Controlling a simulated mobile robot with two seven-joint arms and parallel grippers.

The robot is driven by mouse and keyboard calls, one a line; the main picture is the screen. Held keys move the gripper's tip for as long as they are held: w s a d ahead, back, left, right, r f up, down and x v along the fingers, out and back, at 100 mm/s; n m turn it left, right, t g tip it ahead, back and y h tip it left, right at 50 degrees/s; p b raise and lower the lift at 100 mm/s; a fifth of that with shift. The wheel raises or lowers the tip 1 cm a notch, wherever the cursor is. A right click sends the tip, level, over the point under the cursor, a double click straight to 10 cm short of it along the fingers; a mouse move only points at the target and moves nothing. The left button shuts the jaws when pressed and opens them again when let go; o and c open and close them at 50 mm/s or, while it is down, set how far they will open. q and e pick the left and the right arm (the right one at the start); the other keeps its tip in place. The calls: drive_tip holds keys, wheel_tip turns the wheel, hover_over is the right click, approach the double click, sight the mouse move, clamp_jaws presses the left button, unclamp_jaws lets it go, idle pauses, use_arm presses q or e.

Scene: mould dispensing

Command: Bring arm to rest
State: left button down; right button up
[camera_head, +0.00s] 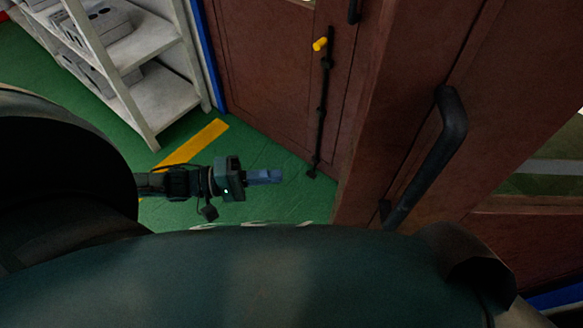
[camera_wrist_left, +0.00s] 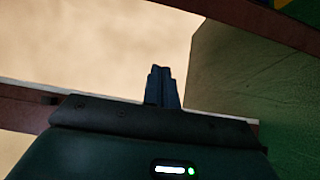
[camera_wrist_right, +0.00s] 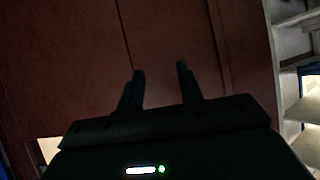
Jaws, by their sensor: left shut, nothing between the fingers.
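My left gripper (camera_head: 278,176) reaches in from the left in the head view, over the green floor and short of the brown doors. Its blue-grey fingers are together and empty. In the left wrist view my left gripper (camera_wrist_left: 161,68) shows its two fingers side by side against a pale, blurred background. My right gripper (camera_wrist_right: 160,72) shows in the right wrist view. Its two dark fingers stand apart with nothing between them, facing a dark red-brown panel. I cannot make out the right gripper in the head view.
Brown doors (camera_head: 270,65) fill the right, with a thick black handle (camera_head: 452,128) standing out and a black rod with a yellow knob (camera_head: 319,44). A white shelf rack (camera_head: 165,97) holds grey boxes at upper left. Green floor (camera_head: 265,209) with a yellow stripe (camera_head: 190,150) is open between.

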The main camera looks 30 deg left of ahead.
use_arm(q)
drive_tip(key=shift+s+a, duration=0.25)
drive_tip(key=shift+a, duration=0.15)
drive_tip(key=d+f+m+t+y+p, duration=0.25)
drive_tip(key=d+m+y, duration=0.35)
drive_tip(key=d, duration=0.5)
drive_tip(key=shift+s+a+f+m+g+y, duration=0.4)
drive_tip(key=shift+s+m+y, duration=0.25)
drive_tip(key=shift+s+y, duration=0.25)
drive_tip(key=shift+s+a+f+m+g+y, duration=0.4)
drive_tip(key=shift+s+m+y, duration=0.3)
drive_tip(key=shift+y, duration=0.25)
drive_tip(key=shift+s+a+f+m+g+y, duration=0.25)
drive_tip(key=shift+s+a+f+m+y, duration=0.15)
drive_tip(key=shift+s+m+y, duration=0.4)
